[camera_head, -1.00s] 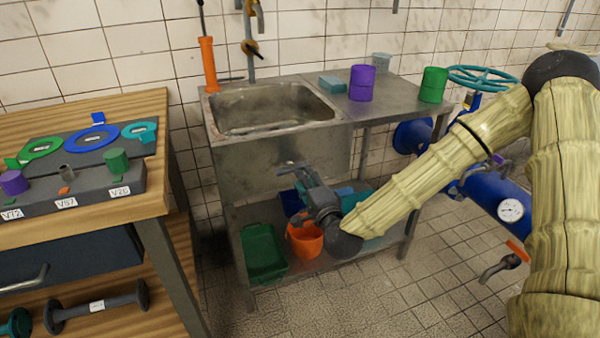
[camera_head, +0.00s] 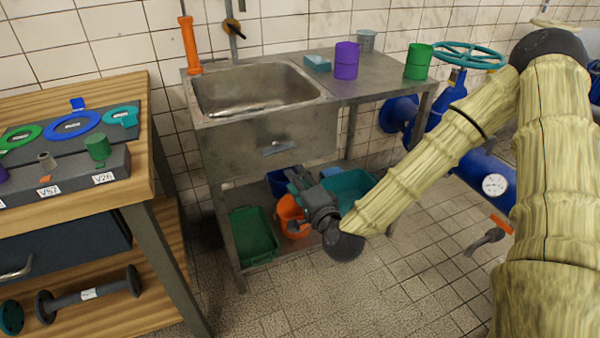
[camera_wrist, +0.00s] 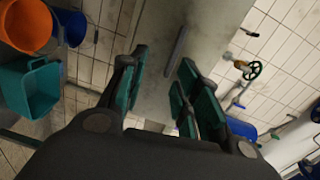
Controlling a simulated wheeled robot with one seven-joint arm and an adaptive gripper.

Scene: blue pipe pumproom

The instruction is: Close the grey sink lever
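A grey lever-like handle (camera_head: 278,147) is on the front panel of the metal sink (camera_head: 262,92). In the wrist view a long grey bar (camera_wrist: 176,50) on the metal panel, probably the same handle, lies ahead of the gap between my fingers. My gripper (camera_head: 297,178) is just below and to the right of the handle in the head view, apart from it. In the wrist view my gripper (camera_wrist: 164,88) is open, its green-padded fingers spread with nothing between them. I cannot tell how far the handle is turned.
A green crate (camera_head: 252,236), an orange bucket (camera_head: 290,212) and a teal bin (camera_head: 350,188) sit on the shelf below the sink. Purple (camera_head: 346,62) and green (camera_head: 418,62) cylinders stand on the worktop. A wooden bench (camera_head: 142,175) is at left. Blue pipework (camera_head: 475,160) is at right.

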